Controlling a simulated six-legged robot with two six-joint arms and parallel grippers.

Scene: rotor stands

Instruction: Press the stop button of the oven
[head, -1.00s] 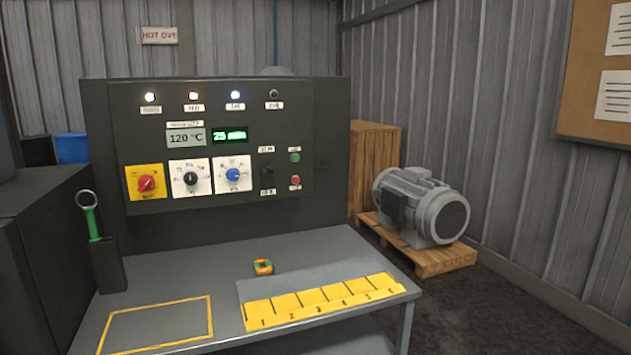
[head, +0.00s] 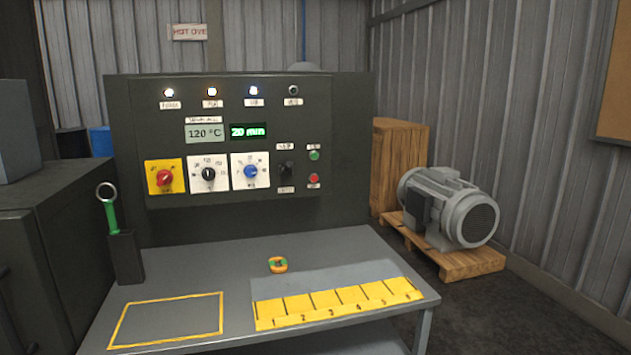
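The oven's dark control panel (head: 240,105) stands upright behind the bench in the head view. At its lower right is a small red button (head: 314,178), with a green button (head: 314,155) right above it. Their labels are too small to read. The panel also has a red knob on a yellow plate (head: 164,178), a black knob (head: 209,174), a blue knob (head: 251,171) and a black switch (head: 286,169). The displays read 120 °C (head: 205,133) and 20 min (head: 248,131). Three lamps are lit and the fourth is dark. Neither gripper is in view.
A grey bench (head: 240,255) in front of the panel carries a small orange-and-green ring (head: 278,265), a yellow numbered strip (head: 340,302) and a yellow outlined area. A green-handled tool (head: 110,212) stands in a dark holder at left. A motor (head: 452,207) sits on a pallet (head: 462,262) at right.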

